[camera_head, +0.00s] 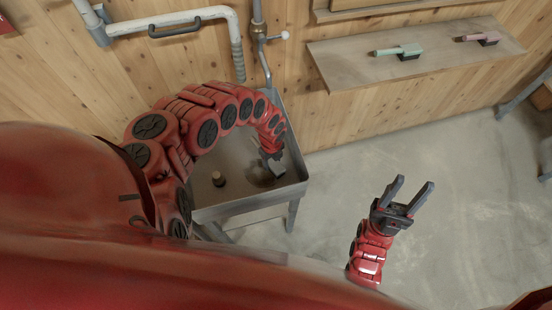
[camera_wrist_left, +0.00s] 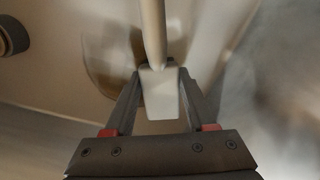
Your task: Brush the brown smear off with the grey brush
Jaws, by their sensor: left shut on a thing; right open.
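My left gripper (camera_head: 272,160) reaches down into the grey sink basin (camera_head: 205,213). In the left wrist view its fingers (camera_wrist_left: 160,105) are shut on the grey brush (camera_wrist_left: 160,95), a pale block with a long light handle. The brush is blurred there, and its bristles are hidden. The brown smear (camera_head: 259,176) is a dark patch on the basin floor by the left gripper. It also shows in the left wrist view (camera_wrist_left: 105,68), partly behind the fingers and brush; I cannot tell whether the brush touches it. My right gripper (camera_head: 410,190) is open and empty above the floor.
A small dark, pale-topped cylinder (camera_head: 218,179) stands in the basin left of the smear. A tap pipe (camera_head: 264,60) comes down behind the basin. A wall shelf (camera_head: 350,75) holds a green brush (camera_head: 400,51) and a pink brush (camera_head: 478,38).

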